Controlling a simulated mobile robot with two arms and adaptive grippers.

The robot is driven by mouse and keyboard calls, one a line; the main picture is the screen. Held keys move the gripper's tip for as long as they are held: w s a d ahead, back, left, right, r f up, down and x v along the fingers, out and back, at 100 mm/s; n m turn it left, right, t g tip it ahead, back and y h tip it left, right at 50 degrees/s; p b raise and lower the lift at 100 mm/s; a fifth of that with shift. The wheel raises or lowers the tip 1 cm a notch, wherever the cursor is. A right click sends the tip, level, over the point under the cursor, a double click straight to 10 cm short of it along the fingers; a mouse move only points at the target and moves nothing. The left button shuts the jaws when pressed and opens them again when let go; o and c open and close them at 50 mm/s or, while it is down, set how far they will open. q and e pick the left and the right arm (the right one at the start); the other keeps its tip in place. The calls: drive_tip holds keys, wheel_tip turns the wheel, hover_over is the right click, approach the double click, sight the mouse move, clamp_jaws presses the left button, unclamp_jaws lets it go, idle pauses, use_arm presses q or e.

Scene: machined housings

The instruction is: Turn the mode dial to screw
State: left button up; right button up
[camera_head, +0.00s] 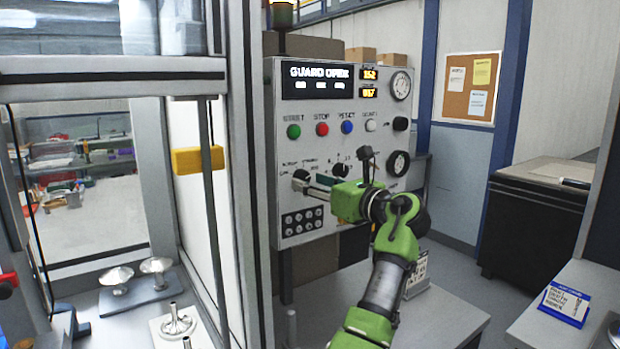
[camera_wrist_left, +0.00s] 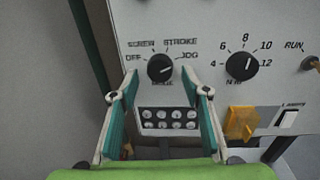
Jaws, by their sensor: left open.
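The mode dial (camera_wrist_left: 160,68) is a round black knob on the grey control panel (camera_head: 272,215), with OFF, SCREW, STROKE and JOG printed around it. Its pale pointer mark seems to face right, towards JOG. In the head view the dial (camera_head: 300,174) is just beyond my left fingertips. My left gripper (camera_head: 312,188) is open and empty, and its fingers also show in the left wrist view (camera_wrist_left: 158,94). They stand apart below the dial, one towards each side, and do not appear to touch it. My right gripper is not in view.
A numbered black dial (camera_wrist_left: 242,66) sits right of the mode dial. A button block (camera_wrist_left: 168,120) lies below, and an orange switch cover (camera_wrist_left: 241,124) is at lower right. Coloured buttons (camera_head: 322,129) run above. A machine frame with a yellow handle (camera_head: 198,160) stands left.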

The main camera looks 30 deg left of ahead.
use_arm(q)
drive_tip(key=shift+w+a, duration=0.2)
drive_tip(key=shift+a, duration=0.35)
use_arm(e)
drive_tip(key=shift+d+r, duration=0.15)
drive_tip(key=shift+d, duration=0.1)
use_arm(q)
drive_tip(key=c, duration=1.1)
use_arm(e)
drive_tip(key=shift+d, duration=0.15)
